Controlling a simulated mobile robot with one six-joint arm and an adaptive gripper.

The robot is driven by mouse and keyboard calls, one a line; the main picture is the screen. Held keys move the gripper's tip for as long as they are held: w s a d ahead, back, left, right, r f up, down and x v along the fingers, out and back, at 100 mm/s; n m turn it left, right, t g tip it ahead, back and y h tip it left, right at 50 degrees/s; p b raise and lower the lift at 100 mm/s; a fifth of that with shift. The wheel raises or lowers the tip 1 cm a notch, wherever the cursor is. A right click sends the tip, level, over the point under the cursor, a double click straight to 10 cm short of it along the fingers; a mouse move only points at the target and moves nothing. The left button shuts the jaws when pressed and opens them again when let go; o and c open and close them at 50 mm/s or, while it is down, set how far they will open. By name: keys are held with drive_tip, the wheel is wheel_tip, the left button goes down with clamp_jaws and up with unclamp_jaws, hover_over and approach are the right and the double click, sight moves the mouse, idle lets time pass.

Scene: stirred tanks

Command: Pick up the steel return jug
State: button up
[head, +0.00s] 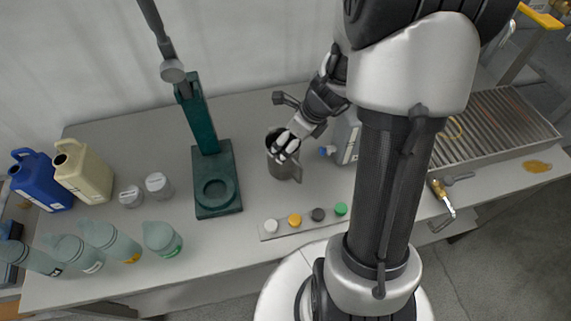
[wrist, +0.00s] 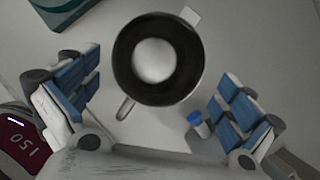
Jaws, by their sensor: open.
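The steel return jug (head: 283,171) stands upright on the grey bench, to the right of the green stand. My gripper (head: 287,147) is just above its mouth and hides part of its rim. In the wrist view the jug (wrist: 126,62) is seen from above as a dark round opening with a pale disc inside. Its handle points to the lower left there. My gripper (wrist: 160,92) is open, with one blue-padded finger on each side of the picture. The jug appears between and beyond the fingers, and I see no contact or grip.
The green stand (head: 214,180) is close on the left. A strip with several coloured caps (head: 305,221) lies in front. A pale container with a blue cap (head: 346,141) is close on the right. Blue (head: 42,181) and cream (head: 84,173) jugs and several bottles stand at far left.

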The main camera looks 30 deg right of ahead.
sight(282, 150)
drive_tip(key=b+x, duration=0.3)
drive_tip(key=x, duration=0.3)
drive_tip(key=shift+a+f+b, duration=0.2)
drive_tip(key=shift+f+b, duration=0.05)
drive_tip(key=shift+b, duration=0.05)
drive_tip(key=shift+r, duration=0.15)
drive_tip(key=c, duration=1.2)
